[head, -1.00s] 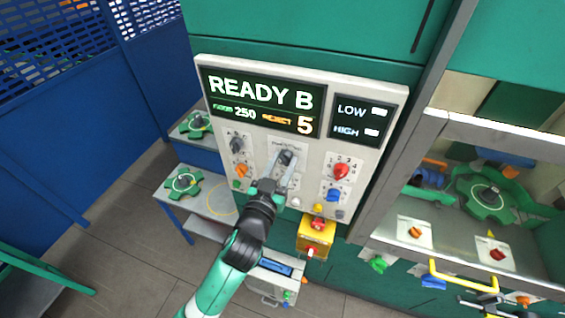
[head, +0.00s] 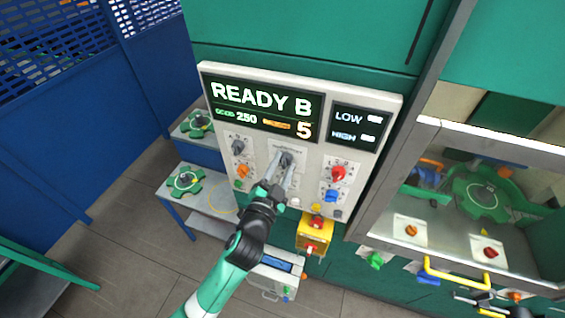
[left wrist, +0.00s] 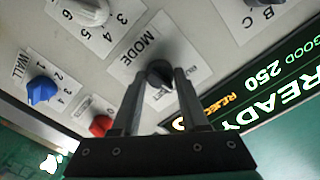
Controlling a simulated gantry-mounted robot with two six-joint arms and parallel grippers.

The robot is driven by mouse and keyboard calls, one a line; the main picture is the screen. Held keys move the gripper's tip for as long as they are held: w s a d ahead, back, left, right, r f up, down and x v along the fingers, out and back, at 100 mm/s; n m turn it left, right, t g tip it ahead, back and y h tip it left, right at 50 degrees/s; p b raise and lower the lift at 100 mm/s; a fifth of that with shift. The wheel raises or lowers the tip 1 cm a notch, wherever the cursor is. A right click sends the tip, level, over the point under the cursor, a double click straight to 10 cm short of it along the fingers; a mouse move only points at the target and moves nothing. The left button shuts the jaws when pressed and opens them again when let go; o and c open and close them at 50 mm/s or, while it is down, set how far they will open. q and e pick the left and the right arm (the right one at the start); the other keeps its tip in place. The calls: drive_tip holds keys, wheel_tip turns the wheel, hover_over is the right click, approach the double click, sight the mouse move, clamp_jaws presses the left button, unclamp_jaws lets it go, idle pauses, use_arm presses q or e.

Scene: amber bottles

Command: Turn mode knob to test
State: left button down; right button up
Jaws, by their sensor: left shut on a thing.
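The mode knob (left wrist: 160,73) is dark and round, on a white plate marked MODE on the light grey control panel (head: 221,171). In the head view the knob (head: 286,159) sits at the panel's middle, below the display. My left gripper (left wrist: 168,76) is shut on the knob, one finger on each side of it. The fingers cover parts of the plate's lettering, and the knob's pointer direction cannot be made out. My right gripper (head: 480,298) shows partly at the lower right, away from the panel; its jaw state is unclear.
The display (head: 262,108) reads READY B, 250 and 5. A red knob (head: 338,173) and a blue knob (head: 331,196) sit right of the mode knob, a dark knob (head: 238,147) to its left. A yellow box (head: 315,233) juts out below. A yellow handle (head: 458,275) is at right.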

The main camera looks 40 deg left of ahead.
use_arm(q)
drive_tip(key=shift+m, duration=0.5)
drive_tip(key=shift+c, duration=2.2)
unclamp_jaws()
drive_tip(key=shift+s+d, duration=0.1)
drive_tip(key=b+v, duration=0.1)
drive_tip(key=v, duration=1)
drive_tip(key=shift+s+b, duration=0.2)
drive_tip(key=shift+b, duration=0.2)
